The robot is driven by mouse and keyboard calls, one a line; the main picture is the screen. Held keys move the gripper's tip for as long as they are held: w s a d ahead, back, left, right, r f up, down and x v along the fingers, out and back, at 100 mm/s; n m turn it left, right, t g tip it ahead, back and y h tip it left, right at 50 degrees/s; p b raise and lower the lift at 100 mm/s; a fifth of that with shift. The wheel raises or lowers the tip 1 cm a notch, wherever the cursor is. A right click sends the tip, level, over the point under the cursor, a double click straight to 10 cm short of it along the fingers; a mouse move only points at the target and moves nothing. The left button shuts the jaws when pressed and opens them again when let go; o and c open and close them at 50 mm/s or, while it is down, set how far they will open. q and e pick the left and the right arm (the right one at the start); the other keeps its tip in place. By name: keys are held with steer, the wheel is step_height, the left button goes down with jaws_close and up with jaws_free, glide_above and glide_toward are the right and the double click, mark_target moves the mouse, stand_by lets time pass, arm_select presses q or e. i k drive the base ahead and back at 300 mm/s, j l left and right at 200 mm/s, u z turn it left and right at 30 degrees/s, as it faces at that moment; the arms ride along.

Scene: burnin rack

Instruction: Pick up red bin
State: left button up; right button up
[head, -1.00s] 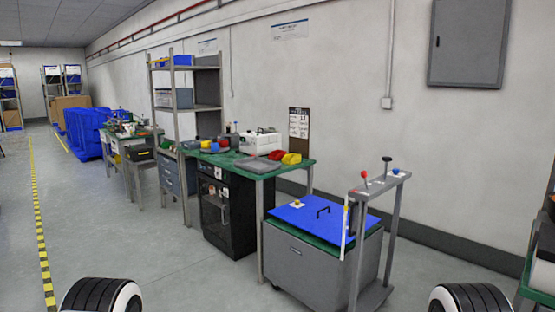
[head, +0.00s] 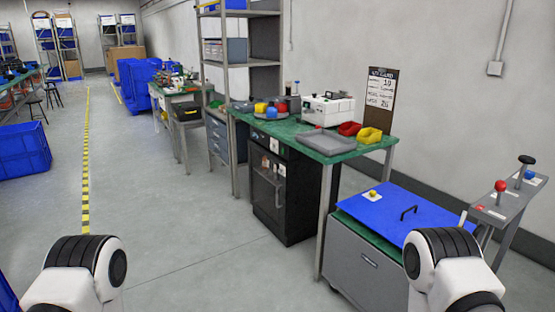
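The red bin (head: 349,128) is a small open bin on the green-topped workbench (head: 283,127). It sits near the back right of the bench top, just behind and left of a yellow bin (head: 369,135). In the head view my two arms show only as white and black links at the lower left and lower right. Neither gripper is in view. Both arm links are well short of the red bin, and nothing of mine touches it.
A grey tray (head: 327,142) and a white instrument (head: 327,109) are near the red bin. A grey cart with a blue lid (head: 385,210) and a lever stand (head: 508,200) are at the right front. The floor at left centre is clear.

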mark_target(349, 128)
steer(key=i+z, duration=0.25)
steer(key=i, duration=0.25)
steer(key=i+j+z, duration=0.2)
steer(key=i, duration=0.3)
steer(key=i+j+z, duration=0.25)
steer(key=i, duration=0.2)
